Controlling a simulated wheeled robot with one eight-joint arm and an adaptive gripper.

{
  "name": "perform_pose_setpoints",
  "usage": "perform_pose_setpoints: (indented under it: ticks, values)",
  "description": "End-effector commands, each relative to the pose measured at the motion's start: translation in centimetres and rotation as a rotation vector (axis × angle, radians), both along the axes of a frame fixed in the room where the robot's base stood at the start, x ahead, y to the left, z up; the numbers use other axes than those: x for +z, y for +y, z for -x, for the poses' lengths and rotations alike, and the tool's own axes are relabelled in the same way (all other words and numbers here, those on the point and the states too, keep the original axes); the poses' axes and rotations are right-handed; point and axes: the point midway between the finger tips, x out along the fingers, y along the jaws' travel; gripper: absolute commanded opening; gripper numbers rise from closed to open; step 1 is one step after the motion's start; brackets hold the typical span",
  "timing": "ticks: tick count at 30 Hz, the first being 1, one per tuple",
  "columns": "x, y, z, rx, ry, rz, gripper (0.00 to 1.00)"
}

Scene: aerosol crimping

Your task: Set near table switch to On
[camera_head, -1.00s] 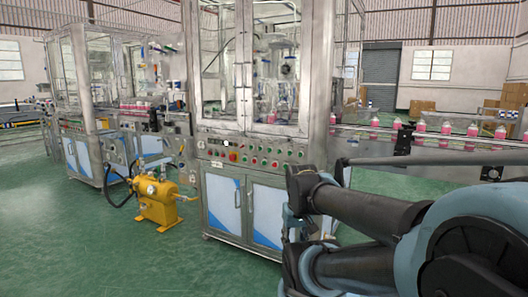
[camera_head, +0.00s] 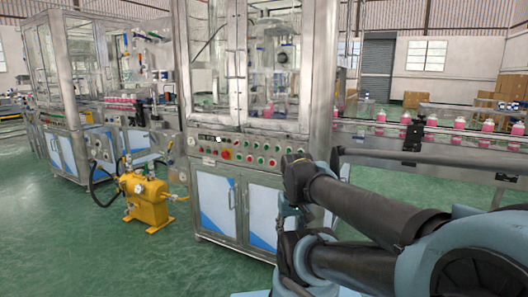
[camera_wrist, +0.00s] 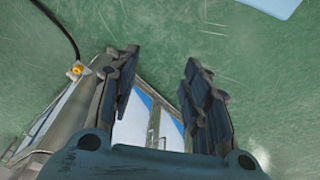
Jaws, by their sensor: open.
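The control panel (camera_head: 245,152) of the near machine table runs across its front below the glass doors, with several green and red buttons and a red knob on a yellow plate (camera_head: 226,154). I cannot tell which control is the near table switch; its position is too small to read. My gripper (camera_wrist: 160,72) shows in the wrist view with its two fingers apart and nothing between them. It points down toward the floor and the machine's lower doors (camera_wrist: 150,122). In the head view my arm reaches in from the right, in front of the machine's right side, and the fingers are not clearly visible.
A yellow pump (camera_head: 146,200) with a black hose stands on the green floor left of the machine. A second glass cabinet (camera_head: 65,70) is further left. A conveyor (camera_head: 430,150) with pink bottles runs to the right. The floor at front left is clear.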

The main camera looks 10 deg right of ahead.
Motion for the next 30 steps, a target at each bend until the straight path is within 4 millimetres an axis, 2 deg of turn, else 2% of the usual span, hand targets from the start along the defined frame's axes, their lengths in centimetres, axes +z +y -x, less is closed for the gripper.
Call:
perform_pose_setpoints:
  ticks: [8,18,24,30]
  values:
    - [2.1,-2.6,-4.8,0.122,-0.026,0.186,0.43]
    - [5.1,-5.2,-13.1,0.309,-0.070,0.487,0.43]
    - [6.8,-5.6,-18.5,0.418,-0.097,0.665,0.43]
    - [8.3,-5.0,-23.8,0.523,-0.124,0.843,0.43]
